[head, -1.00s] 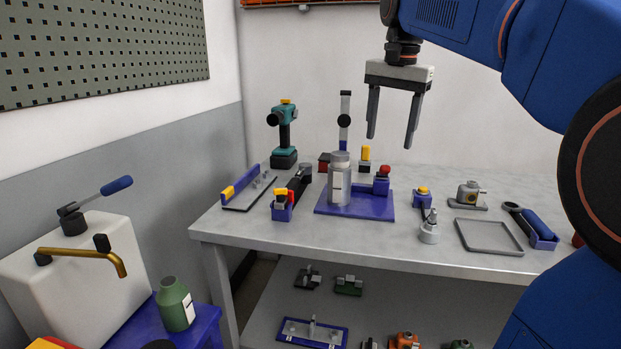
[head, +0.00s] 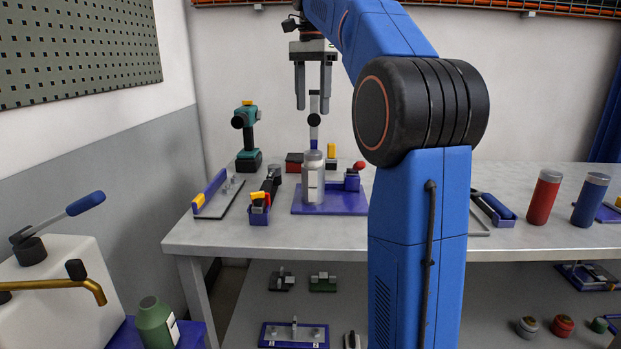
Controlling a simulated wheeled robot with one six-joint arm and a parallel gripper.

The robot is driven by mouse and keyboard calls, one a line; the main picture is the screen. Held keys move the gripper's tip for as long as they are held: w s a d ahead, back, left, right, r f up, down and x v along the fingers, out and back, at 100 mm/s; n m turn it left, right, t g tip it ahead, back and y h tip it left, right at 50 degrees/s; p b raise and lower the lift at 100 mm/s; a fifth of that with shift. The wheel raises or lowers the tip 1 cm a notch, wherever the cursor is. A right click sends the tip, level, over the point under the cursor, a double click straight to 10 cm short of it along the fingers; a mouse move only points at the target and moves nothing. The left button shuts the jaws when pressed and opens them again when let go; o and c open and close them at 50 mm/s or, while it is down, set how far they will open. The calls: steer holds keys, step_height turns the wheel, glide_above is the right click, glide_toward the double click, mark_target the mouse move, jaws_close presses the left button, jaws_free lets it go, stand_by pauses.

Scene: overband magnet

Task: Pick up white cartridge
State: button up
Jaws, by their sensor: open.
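The white cartridge (head: 313,184) is a pale upright cylinder with a grey cap. It stands on a blue tray (head: 300,208) on the grey table. My gripper (head: 313,108) is open and empty, fingers pointing down. It hangs above the cartridge in the picture, with a clear gap below the fingertips. How far it is in depth from the cartridge is hard to tell.
A small blue holder with a red knob (head: 359,166) stands just right of the cartridge. A black tool (head: 273,180) is at its left, a teal drill (head: 247,138) farther left. Red (head: 544,198) and blue (head: 590,200) cylinders stand at right. My arm hides the table's middle.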

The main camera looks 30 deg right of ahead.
mark_target(313, 153)
steer(key=f, duration=1.4)
steer(key=shift+s, duration=0.2)
steer(key=shift+r, duration=0.1)
steer(key=c, duration=1.5)
steer(key=shift+r, duration=0.1)
